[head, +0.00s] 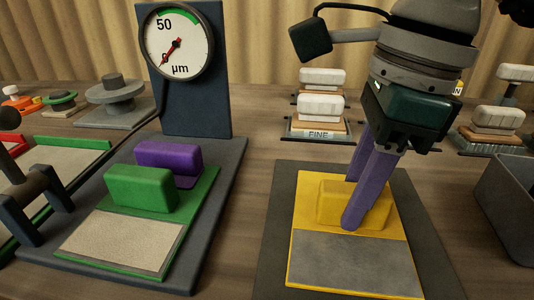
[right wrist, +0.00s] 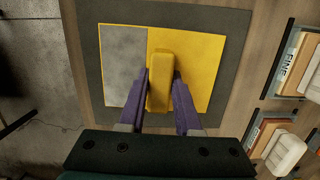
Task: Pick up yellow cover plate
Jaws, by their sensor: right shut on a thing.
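The yellow cover plate (head: 307,218) lies flat on a dark grey mat (head: 272,270). It has a raised yellow block handle (head: 335,203) and a grey rough panel (head: 350,265) on its near part. My right gripper (head: 354,200) comes down from above with its purple fingers on either side of the handle, shut on it. In the right wrist view the yellow cover plate (right wrist: 200,60) lies on the mat, with its handle (right wrist: 160,80) between the two fingers. The underside of the plate is hidden. My left gripper is not in view.
A green plate (head: 135,225) with a green handle and a purple block (head: 168,158) stand on a dark base at left, under a dial gauge (head: 178,42). A block marked FINE (head: 318,127) stands behind. A dark grey bin (head: 508,200) is at right.

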